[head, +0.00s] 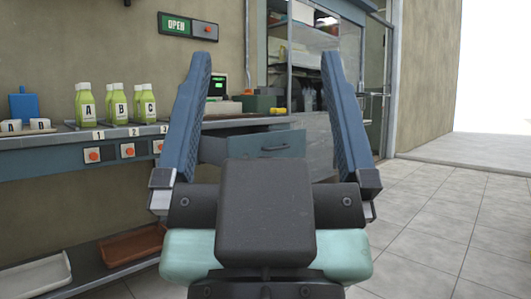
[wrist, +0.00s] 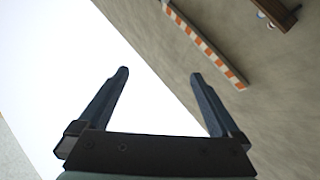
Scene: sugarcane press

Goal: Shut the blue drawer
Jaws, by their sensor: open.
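The blue drawer (head: 283,143) sits under the counter in the middle of the head view. It is pulled out, with its blue-grey front and dark handle facing me and part of its inside showing. My gripper (head: 267,58) is large in the foreground, its two blue fingers wide apart and pointing up, with nothing between them. In the picture the drawer front shows between the fingers, beyond the gripper; I see no contact. My fingers partly hide the drawer's left end. The wrist view shows the open, empty gripper (wrist: 159,73) but no drawer.
The counter (head: 60,143) holds several green bottles (head: 117,104) and a blue container (head: 23,106). Below are red-button boxes (head: 127,150) and a shelf with a brown tray (head: 132,245). Tiled floor (head: 450,225) is clear at right. The wrist view shows an orange-and-white striped bar (wrist: 205,45).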

